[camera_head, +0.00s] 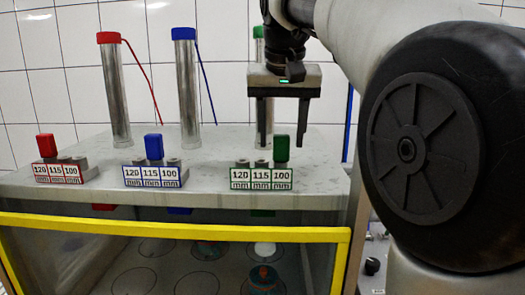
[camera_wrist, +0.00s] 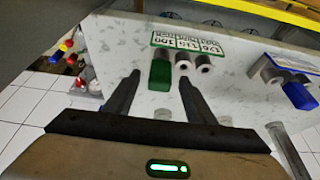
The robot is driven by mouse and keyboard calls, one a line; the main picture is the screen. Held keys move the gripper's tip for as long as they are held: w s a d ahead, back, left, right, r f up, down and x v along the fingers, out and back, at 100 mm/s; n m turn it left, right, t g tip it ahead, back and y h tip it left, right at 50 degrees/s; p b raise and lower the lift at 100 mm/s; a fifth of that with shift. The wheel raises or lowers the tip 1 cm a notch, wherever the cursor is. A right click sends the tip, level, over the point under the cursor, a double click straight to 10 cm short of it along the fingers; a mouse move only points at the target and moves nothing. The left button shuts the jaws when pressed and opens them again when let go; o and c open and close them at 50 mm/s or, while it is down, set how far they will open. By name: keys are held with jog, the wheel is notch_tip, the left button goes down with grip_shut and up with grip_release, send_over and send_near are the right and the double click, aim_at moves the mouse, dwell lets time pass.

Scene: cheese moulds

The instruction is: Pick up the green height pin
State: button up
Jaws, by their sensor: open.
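The green height pin (camera_head: 282,148) stands upright in the rightmost position, marked 100 mm, of the green-framed block (camera_head: 262,181). The block's other two positions, marked 120 and 115, have no pin. My gripper (camera_head: 283,133) is open and empty, pointing down above the block in the head view. In the wrist view the green pin (camera_wrist: 161,73) shows between and just beyond the two fingertips (camera_wrist: 159,80). I cannot tell how much height is left between the fingertips and the pin; no contact shows.
A blue pin (camera_head: 154,147) and a red pin (camera_head: 46,145) stand in similar blocks to the left. Tall metal tubes with red (camera_head: 116,95), blue (camera_head: 186,90) and green caps (camera_head: 258,32) stand behind. Below the grey top is a yellow-framed compartment (camera_head: 180,228).

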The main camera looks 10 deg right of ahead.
jog(key=x, duration=0.2)
jog(key=shift+w+f, duration=0.15)
jog(key=shift+f, duration=0.2)
jog(key=c, duration=1.2)
jog(key=shift+o, duration=0.2)
jog(key=shift+r, duration=0.15)
